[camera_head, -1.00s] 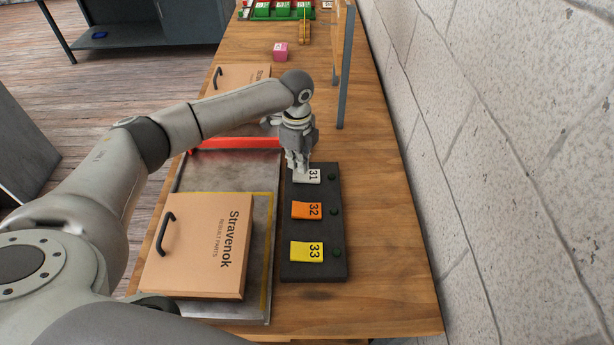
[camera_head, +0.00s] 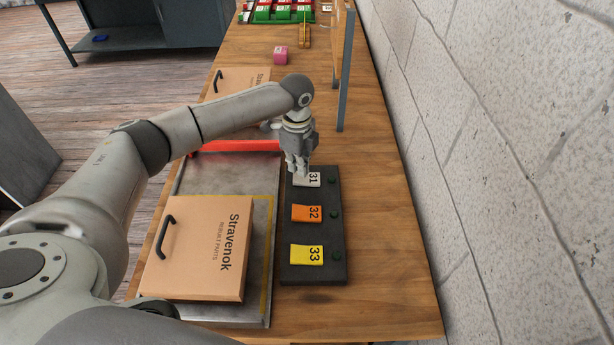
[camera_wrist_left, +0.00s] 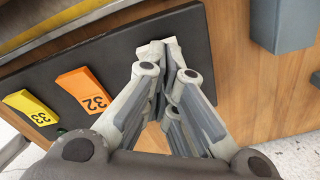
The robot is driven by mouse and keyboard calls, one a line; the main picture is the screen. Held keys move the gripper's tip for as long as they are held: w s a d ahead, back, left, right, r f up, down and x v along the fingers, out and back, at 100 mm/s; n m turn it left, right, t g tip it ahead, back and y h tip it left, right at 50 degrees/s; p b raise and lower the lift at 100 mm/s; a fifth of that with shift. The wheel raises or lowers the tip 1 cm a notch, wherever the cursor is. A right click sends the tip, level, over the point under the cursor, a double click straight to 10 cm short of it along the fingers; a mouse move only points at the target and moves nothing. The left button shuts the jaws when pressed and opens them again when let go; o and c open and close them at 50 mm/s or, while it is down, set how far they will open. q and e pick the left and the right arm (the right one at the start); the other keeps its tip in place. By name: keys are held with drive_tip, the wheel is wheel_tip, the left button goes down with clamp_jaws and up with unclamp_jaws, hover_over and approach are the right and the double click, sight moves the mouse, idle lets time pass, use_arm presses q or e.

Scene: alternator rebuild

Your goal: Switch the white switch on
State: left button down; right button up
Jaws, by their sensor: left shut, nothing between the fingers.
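The white switch (camera_head: 312,179), marked 31, is at the far end of a dark panel (camera_head: 327,233). My left gripper (camera_head: 301,177) is shut and empty, its fingertips pointing down at the left part of the white switch; I cannot tell if they touch it. In the left wrist view the shut fingers (camera_wrist_left: 165,50) lie over the panel and hide most of the white switch. A small dark green lamp sits beside each switch on the panel, and none looks lit. My right gripper is not in view.
An orange switch (camera_head: 307,213) marked 32 and a yellow switch (camera_head: 307,255) marked 33 share the panel. A cardboard box (camera_head: 190,275) stands on a metal tray to the left. A grey post (camera_head: 344,70) rises behind the panel. Bare wood (camera_head: 385,230) lies to the right.

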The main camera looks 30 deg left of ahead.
sight(299, 177)
use_arm(q)
drive_tip(key=shift+f, duration=0.2)
idle(0.5)
drive_tip(key=shift+f+b, duration=0.35)
drive_tip(key=shift+f, duration=0.4)
drive_tip(key=shift+s+f, duration=0.1)
drive_tip(key=shift+f, duration=0.3)
idle(0.4)
drive_tip(key=shift+r+p, duration=0.85)
drive_tip(key=shift+p, duration=0.05)
wheel_tip(299, 177, up, 5)
drive_tip(key=p, duration=0.5)
drive_tip(key=shift+r+p, duration=0.2)
drive_tip(key=shift+p, duration=0.15)
